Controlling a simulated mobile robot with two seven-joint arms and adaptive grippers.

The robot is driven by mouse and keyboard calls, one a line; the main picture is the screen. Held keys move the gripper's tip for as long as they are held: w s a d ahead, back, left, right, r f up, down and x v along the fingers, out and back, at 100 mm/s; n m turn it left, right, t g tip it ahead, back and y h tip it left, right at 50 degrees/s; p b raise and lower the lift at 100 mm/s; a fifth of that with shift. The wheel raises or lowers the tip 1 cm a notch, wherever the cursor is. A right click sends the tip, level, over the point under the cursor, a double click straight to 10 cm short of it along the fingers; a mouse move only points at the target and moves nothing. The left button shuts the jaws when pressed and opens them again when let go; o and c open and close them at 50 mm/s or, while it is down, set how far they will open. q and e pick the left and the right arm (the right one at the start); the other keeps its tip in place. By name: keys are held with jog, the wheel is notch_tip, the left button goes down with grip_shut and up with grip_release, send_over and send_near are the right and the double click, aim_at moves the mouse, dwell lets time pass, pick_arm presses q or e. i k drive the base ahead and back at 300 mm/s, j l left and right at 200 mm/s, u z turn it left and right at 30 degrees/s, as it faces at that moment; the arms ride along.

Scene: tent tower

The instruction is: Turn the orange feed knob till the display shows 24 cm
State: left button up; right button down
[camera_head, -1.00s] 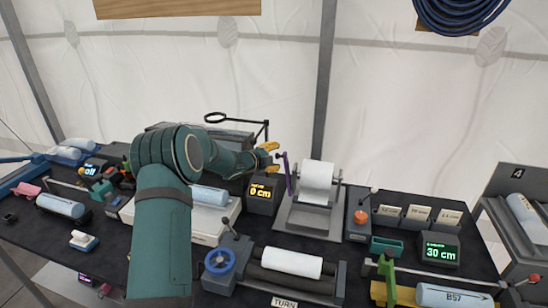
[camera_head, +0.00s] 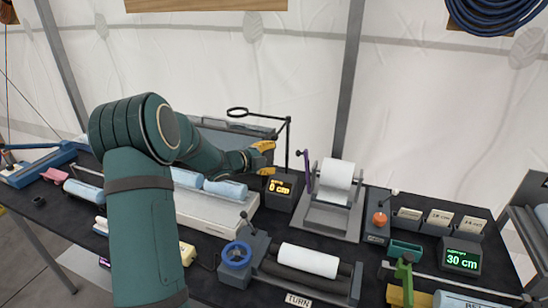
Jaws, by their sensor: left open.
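The orange knob (camera_head: 379,219) sits on a dark box right of the white roll stand. A display (camera_head: 281,187) with orange figures reads 0 cm, left of the roll stand. Another display (camera_head: 461,261) with green figures reads 30 cm, at the right. My left gripper (camera_head: 264,158) has yellow fingertips and is open, just above and behind the 0 cm display. It is well left of the orange knob and apart from it, holding nothing that I can see. My right gripper is out of view.
A white roll (camera_head: 338,175) on a grey stand, with a purple lever (camera_head: 307,172), lies between my gripper and the orange knob. A ring on a post (camera_head: 288,140) rises near my gripper. A blue handwheel (camera_head: 237,255) and roller unit stand in front.

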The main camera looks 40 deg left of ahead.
aim_at(379, 219)
jog(key=k+j, duration=0.15)
jog(key=k, duration=0.35)
jog(key=k+j, duration=0.15)
jog(key=k, duration=0.35)
